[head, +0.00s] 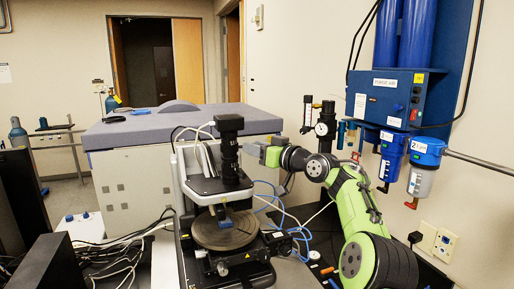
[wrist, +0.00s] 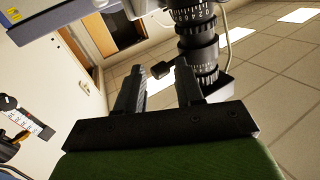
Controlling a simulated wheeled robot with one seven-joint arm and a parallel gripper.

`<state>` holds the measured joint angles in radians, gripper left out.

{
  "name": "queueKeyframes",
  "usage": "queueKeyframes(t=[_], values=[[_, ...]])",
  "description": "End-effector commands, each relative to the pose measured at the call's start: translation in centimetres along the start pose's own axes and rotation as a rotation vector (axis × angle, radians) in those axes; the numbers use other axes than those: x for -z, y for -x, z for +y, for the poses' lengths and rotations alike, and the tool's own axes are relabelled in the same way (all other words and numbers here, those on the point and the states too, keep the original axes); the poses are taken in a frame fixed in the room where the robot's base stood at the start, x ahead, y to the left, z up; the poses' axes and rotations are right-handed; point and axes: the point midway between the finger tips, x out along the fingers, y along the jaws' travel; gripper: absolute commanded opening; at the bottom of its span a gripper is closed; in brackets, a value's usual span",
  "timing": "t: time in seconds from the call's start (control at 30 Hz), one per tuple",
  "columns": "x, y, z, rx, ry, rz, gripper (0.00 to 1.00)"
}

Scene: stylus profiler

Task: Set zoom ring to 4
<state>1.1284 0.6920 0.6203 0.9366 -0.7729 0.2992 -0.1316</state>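The stylus profiler stands in the middle of the head view, with a black vertical optics tube (head: 229,150) above its round stage (head: 226,232). The zoom ring (wrist: 197,38) is a ribbed black ring on that tube in the wrist view, with white numbers on the barrel above it. My gripper (head: 254,150) is at the right of the tube, held by the green arm. In the wrist view my gripper (wrist: 160,88) has its two black fingers apart with nothing between them. The tube stands beyond the right finger, which partly overlaps its lower part.
A small black knob (wrist: 161,69) shows beyond the gap between the fingers. A large cabinet with a grey-blue top (head: 180,125) stands behind the profiler. Blue filters (head: 393,155) and a gauge (head: 321,129) hang on the right wall. Blue and white cables lie around the profiler.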

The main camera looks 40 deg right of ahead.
Motion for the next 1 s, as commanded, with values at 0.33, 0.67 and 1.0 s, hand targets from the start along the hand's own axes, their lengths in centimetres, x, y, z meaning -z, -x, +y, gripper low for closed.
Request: queueKeyframes(t=[0.33, 0.67, 1.0], values=[[0.0, 0.0, 0.0, 0.001, 0.0, 0.0, 0.0], [-0.1, 0.1, -0.2, -0.016, 0.002, 0.002, 0.0], [-0.9, 0.9, -1.6, -0.188, 0.01, 0.027, 0.0]])
